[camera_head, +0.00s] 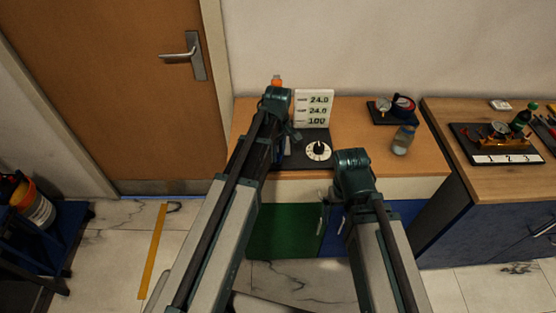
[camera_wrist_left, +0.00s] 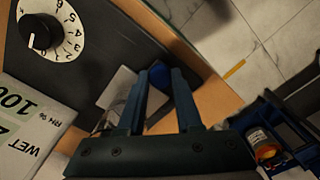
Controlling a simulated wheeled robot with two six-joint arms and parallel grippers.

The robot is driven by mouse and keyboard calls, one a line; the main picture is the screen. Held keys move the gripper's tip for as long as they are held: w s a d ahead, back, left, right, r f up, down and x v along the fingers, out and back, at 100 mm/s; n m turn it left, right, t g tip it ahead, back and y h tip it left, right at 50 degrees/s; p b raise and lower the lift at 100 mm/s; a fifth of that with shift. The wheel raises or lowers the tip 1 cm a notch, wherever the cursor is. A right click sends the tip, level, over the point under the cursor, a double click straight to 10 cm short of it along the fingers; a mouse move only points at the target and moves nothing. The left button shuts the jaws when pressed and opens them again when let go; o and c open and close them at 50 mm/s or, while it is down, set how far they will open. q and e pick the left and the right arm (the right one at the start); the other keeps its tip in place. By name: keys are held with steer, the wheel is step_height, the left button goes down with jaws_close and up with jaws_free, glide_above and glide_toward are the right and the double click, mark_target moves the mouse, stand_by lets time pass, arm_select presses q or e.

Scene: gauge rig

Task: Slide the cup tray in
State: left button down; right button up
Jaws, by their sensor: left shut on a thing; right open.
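A dark gauge rig (camera_head: 292,160) stands on the wooden cabinet top, with a white dial (camera_head: 318,151) and a white readout panel (camera_head: 313,107). In the left wrist view the dial (camera_wrist_left: 50,32) and panel (camera_wrist_left: 30,125) are at the left. My left gripper (camera_head: 292,136) is at the rig's left side. Its fingers (camera_wrist_left: 160,72) are shut on a small part with blue showing between the tips. A pale flat piece (camera_wrist_left: 121,88) lies beside them; I cannot tell whether it belongs to the cup tray. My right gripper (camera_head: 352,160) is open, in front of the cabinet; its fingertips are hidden.
A clear jar (camera_head: 403,140) and a dark tray (camera_head: 380,112) with a gauge and a round red-blue item stand to the right. A second bench (camera_head: 485,185) is further right. A cart (camera_head: 35,235) is at far left.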

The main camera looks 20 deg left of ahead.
arm_select(q)
steer(key=w, duration=0.1)
steer(key=w+a, duration=0.1)
steer(key=w, duration=0.3)
steer(key=shift+w+a, duration=0.2)
steer(key=shift+a, duration=0.05)
steer(key=shift+s, duration=0.1)
steer(key=c, duration=0.6)
jaws_free()
steer(key=shift+r, duration=0.1)
step_height(320, 180, up, 14)
steer(key=p, duration=1.3)
steer(key=shift+p, duration=0.4)
steer(key=shift+f, duration=0.2)
